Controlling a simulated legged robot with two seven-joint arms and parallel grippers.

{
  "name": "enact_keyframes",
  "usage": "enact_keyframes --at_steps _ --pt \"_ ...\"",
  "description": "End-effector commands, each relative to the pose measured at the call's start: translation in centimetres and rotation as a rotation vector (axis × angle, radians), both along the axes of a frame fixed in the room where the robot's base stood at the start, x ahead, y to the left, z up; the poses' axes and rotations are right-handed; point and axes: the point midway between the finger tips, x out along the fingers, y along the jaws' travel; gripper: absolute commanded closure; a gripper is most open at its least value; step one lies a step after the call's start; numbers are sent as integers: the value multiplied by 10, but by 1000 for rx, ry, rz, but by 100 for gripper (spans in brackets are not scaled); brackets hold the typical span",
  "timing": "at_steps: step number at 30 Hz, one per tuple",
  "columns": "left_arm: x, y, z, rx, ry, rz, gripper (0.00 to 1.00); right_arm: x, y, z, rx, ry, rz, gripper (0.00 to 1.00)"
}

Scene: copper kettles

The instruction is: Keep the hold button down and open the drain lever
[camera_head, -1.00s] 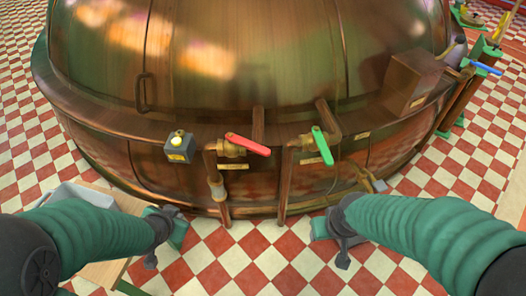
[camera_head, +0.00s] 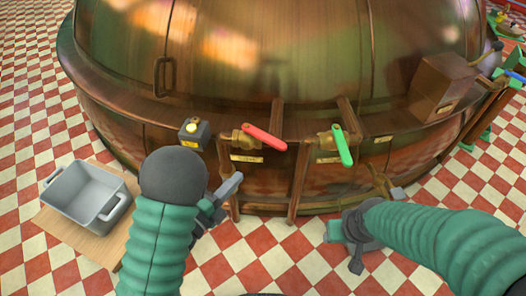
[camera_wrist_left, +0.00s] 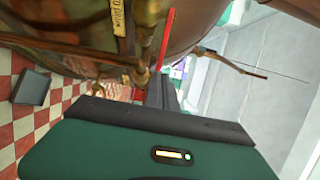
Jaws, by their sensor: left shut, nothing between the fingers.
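The hold button (camera_head: 191,128) is a pale yellow knob on a dark box on the kettle's rim, in the head view. Right of it are a red lever (camera_head: 264,138) and a green lever (camera_head: 342,146) on brass valves with pipes. Their labels are too small to read there, so I cannot tell which is the drain lever. My left gripper (camera_head: 222,195) is shut and empty, below the button box and left of the red lever's pipe, apart from the button. The red lever also shows in the left wrist view (camera_wrist_left: 167,35). My right gripper (camera_head: 354,238) is below the green lever; its jaws are unclear.
The copper kettle (camera_head: 230,60) fills the back. A grey tub (camera_head: 85,196) stands on a wooden table (camera_head: 98,243) at the left. A copper box (camera_head: 440,88) is mounted on the kettle's right side. The checkered floor in front is open between my arms.

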Motion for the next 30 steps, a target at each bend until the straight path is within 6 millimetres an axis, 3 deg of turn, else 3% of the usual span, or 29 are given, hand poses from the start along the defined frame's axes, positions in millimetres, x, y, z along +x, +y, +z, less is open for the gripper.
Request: enact_keyframes --at_steps 18,30 --pt "97 -71 0 -5 0 0 100 1 0 -24 0 1 0 53" --pt "109 -78 1 -4 3 3 100 1 0 -25 0 1 0 53"
